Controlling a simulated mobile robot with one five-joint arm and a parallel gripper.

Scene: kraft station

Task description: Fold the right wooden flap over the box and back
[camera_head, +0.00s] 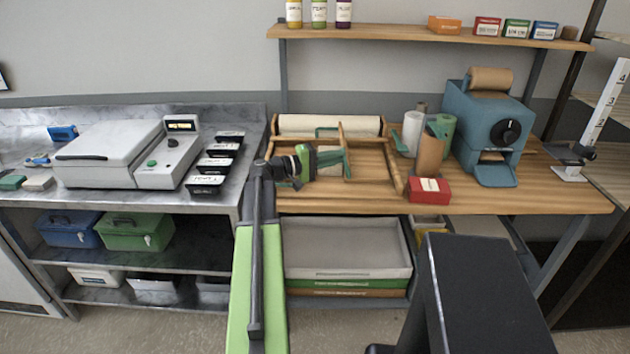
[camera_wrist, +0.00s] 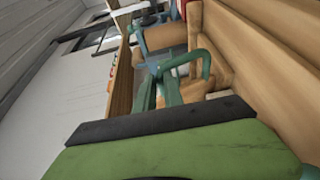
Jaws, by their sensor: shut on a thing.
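A low wooden frame or box (camera_head: 289,203) lies open on the wooden bench. My gripper (camera_head: 312,161) reaches in from the left, low over the frame, and is shut against these green parts. What lies between the jaws is hidden.
A cream roll (camera_head: 330,124) lies behind the frame. To the right stand upright rolls (camera_head: 412,133), a red box (camera_head: 429,190) and a blue dispenser (camera_head: 490,130). A grey machine (camera_head: 110,155) and black trays stand on the left metal counter. Clear bench lies at front right.

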